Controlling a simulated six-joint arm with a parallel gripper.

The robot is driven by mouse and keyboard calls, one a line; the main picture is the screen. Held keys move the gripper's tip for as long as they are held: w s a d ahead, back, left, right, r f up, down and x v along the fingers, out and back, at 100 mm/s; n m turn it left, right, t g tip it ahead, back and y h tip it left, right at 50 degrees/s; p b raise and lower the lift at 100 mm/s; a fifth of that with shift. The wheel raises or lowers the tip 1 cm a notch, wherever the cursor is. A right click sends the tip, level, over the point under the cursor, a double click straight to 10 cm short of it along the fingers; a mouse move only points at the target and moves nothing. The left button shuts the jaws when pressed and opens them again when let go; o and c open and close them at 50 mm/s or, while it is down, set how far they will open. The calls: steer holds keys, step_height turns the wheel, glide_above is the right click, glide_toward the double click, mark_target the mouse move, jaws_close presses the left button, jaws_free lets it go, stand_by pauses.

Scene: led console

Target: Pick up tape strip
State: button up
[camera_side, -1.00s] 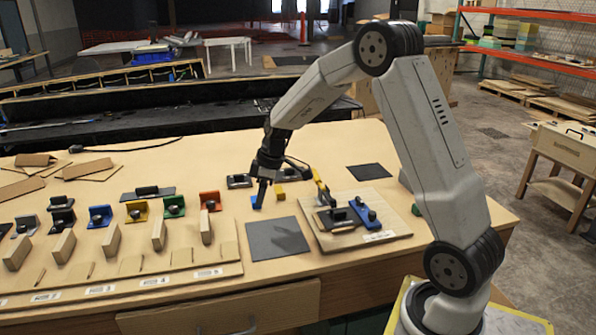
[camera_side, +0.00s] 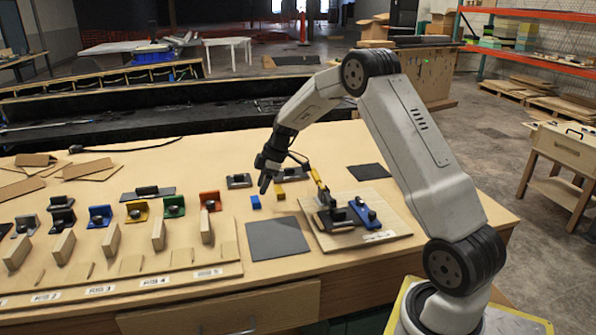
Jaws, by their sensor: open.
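No piece is clearly recognisable as the tape strip at this size. A small blue piece (camera_side: 255,202) lies on the wooden table, and a small yellow block (camera_side: 280,193) lies to its right. My gripper (camera_side: 265,188) is open and empty, pointing down just above and right of the blue piece, apart from it. Its fingers are dark and small, so the gap between them is hard to see. A board (camera_side: 384,237) at the right carries a dark assembly with a blue part (camera_side: 365,213). A yellow bar (camera_side: 320,184) slants at the board's back edge.
A dark grey mat (camera_side: 277,239) lies in front of my gripper, and a smaller dark mat (camera_side: 368,172) lies behind the board. A row of coloured brackets, including an orange one (camera_side: 210,200), stands at the left behind upright wooden blocks. A small dark tray (camera_side: 238,181) lies behind.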

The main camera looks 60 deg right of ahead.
mark_target(257, 203)
steer(key=shift+f, duration=0.2)
steer(key=shift+x, duration=2.55)
steer(key=shift+s+a, duration=0.1)
steer(key=shift+s, duration=0.1)
jaws_close()
